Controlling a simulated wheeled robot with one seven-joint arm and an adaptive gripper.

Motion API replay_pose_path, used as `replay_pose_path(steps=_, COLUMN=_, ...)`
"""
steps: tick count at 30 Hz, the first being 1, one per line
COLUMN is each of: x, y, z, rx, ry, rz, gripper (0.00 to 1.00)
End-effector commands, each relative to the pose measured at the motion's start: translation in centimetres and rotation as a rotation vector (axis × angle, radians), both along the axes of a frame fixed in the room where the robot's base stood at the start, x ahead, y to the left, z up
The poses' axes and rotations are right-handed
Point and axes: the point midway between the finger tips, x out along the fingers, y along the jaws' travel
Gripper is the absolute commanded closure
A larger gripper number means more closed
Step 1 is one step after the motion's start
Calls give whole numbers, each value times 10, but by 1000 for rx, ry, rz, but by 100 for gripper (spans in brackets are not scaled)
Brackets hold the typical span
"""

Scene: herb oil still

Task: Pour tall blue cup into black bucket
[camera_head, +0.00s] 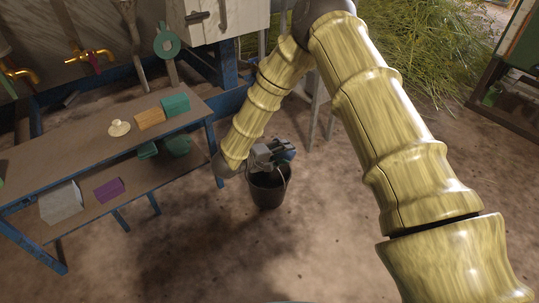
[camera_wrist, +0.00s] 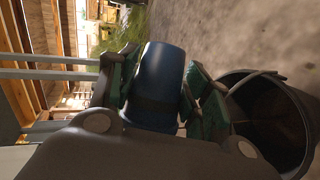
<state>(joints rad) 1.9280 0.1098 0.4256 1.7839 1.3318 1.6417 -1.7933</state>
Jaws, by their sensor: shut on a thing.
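The tall blue cup (camera_wrist: 162,75) is between the fingers of my gripper (camera_wrist: 160,92) in the wrist view. My gripper is shut on it. The black bucket (camera_head: 267,192) stands on the ground in the head view, and my gripper (camera_head: 272,154) is right above its opening. There the cup is small and mostly hidden by the gripper. In the wrist view the bucket (camera_wrist: 291,125) is on the right, beside the gripper, with its handle lying across the rim. The cup's opening, its contents and the inside of the bucket cannot be made out.
A wooden bench (camera_head: 60,160) with blue legs stands left of the bucket. Bare ground lies in front of the bucket.

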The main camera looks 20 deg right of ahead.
Motion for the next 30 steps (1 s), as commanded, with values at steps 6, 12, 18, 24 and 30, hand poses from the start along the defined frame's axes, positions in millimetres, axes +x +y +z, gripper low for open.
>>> replay_pose_path(steps=6, x=0, y=-1, z=-3, rx=11, ry=-12, rz=-2, gripper=82)
replay_pose_path(steps=12, x=-7, y=-5, z=-7, rx=52, ry=-57, rz=-3, gripper=82)
replay_pose_path(steps=18, x=-10, y=-8, z=-8, rx=78, ry=-90, rz=-3, gripper=82)
replay_pose_path(steps=24, x=-14, y=-11, z=-10, rx=102, ry=-116, rz=-4, gripper=82)
replay_pose_path(steps=30, x=-15, y=-11, z=-6, rx=135, ry=-156, rz=-4, gripper=82)
